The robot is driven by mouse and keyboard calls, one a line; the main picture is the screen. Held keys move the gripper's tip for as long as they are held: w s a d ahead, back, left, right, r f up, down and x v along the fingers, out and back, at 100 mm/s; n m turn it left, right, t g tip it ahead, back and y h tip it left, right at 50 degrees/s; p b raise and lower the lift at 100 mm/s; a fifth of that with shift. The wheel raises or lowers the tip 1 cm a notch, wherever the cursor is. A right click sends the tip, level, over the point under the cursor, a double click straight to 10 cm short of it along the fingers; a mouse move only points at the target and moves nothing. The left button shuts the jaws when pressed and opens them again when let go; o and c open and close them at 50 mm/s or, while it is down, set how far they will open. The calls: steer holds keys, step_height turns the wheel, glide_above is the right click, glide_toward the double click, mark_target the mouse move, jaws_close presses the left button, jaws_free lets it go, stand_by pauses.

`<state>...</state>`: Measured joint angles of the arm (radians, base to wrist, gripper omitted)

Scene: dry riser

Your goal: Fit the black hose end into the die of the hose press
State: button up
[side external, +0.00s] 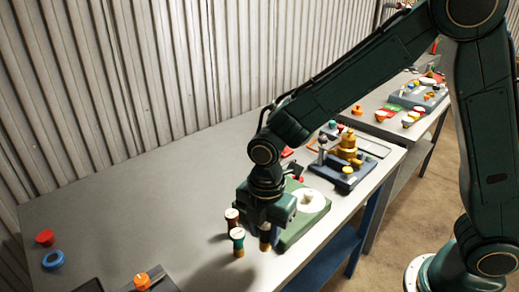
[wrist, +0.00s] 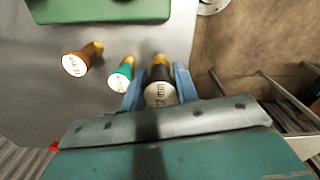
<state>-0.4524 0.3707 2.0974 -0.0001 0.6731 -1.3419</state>
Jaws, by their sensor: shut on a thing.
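My gripper (side external: 268,222) is shut on the black hose end (wrist: 160,74), with one blue finger on each side of it in the wrist view (wrist: 160,88). Its pale, printed cap faces the wrist camera and its brass tip points away. In the side view my gripper hides most of it, and only the brass tip (side external: 265,244) shows below. I cannot tell whether it touches the table. The hose press is a green base (side external: 291,233) with a white round part (side external: 306,200), apparently the die, just right of my gripper. The green base also shows in the wrist view (wrist: 95,10).
A teal hose end (side external: 238,241) and a brown hose end (side external: 232,218) stand close to the left of my gripper. A blue-grey fixture with brass parts (side external: 346,170) stands behind the press. A red piece (side external: 45,237) and a blue ring (side external: 53,260) lie far left. The middle-left table is clear.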

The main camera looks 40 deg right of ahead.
mark_target(266, 224)
step_height(266, 224, up, 14)
steer(key=shift+r, duration=0.25)
stand_by(0.6)
steer(key=w+d+r, duration=0.4)
steer(key=d+r, duration=0.1)
steer(key=d, duration=0.6)
step_height(266, 224, down, 16)
steer(key=shift+a+m, duration=0.2)
steer(key=shift+m, duration=0.2)
steer(key=shift+f, duration=2.05)
steer(key=shift+f, duration=0.1)
steer(key=o, duration=1.1)
